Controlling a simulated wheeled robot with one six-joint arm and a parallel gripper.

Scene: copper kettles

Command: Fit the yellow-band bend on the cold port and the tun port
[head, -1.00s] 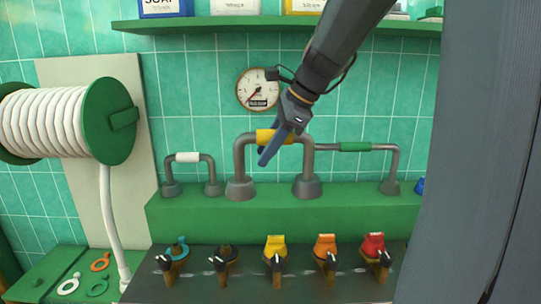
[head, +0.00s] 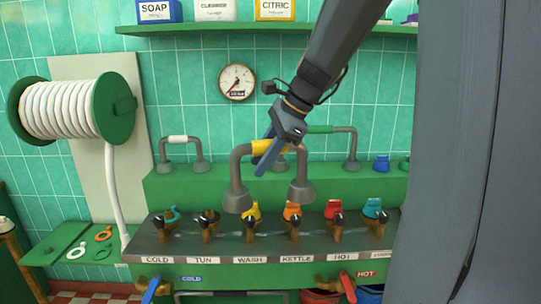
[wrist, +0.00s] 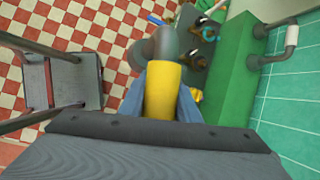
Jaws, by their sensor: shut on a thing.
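The yellow-band bend is a grey U-shaped pipe with flared feet and a yellow band (head: 268,147). My gripper (head: 265,160) is shut on the band from above and holds the bend upright, feet down, in front of the green ledge. In the wrist view the yellow band (wrist: 163,92) lies between the jaws (wrist: 160,105). The cold port (head: 167,222) stands above the COLD label, with a teal ring-shaped piece at its top. The tun port (head: 207,222), above the TUN label, has a dark top. The bend's feet appear higher than and right of these two ports.
A white-band bend (head: 178,139) and a green-band bend (head: 320,129) stand on the green ledge (head: 170,187). The other ports carry yellow, orange, red and blue caps. A hose reel (head: 116,105) is at left. Loose rings lie on a green side board (head: 45,252).

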